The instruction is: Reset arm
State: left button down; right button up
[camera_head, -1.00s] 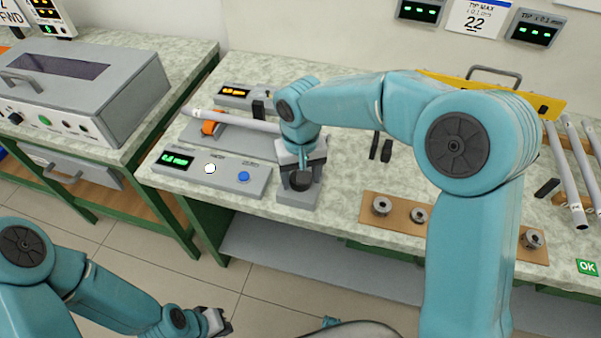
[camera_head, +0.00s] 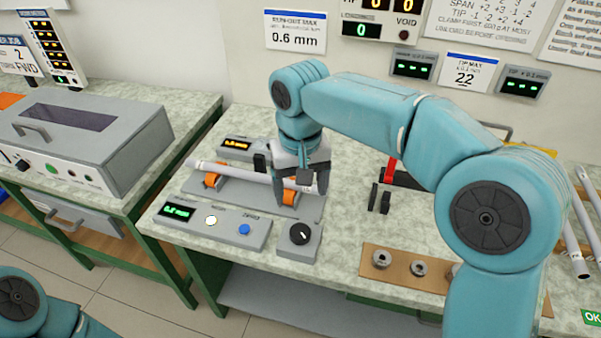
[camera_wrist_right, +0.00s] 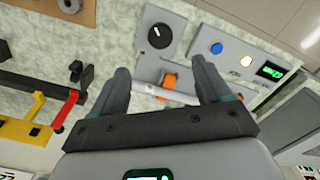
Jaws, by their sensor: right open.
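My right gripper (camera_head: 301,192) hangs over the right part of the grey roller fixture on the bench, fingers pointing down. In the right wrist view my right gripper (camera_wrist_right: 158,72) is open with nothing held. A pale rod (camera_head: 232,171) lies across the orange rollers (camera_head: 212,181) of the fixture. Its right end is partly hidden by the gripper in the head view. In the wrist view the rod (camera_wrist_right: 165,94) shows beyond the open fingers; the gap to it is hard to judge. Part of my left arm shows at the bottom left, but its gripper is out of frame.
A black knob (camera_head: 300,233) on a grey base stands in front of the gripper. A button panel (camera_head: 212,226) is to its left. A wooden board (camera_head: 405,270) with metal collars and a red-handled device (camera_head: 392,172) are to the right. Bare bench lies between.

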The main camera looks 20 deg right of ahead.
notch_tip(320, 180, up, 2)
jog(key=shift+r, duration=0.25)
dwell(0.5)
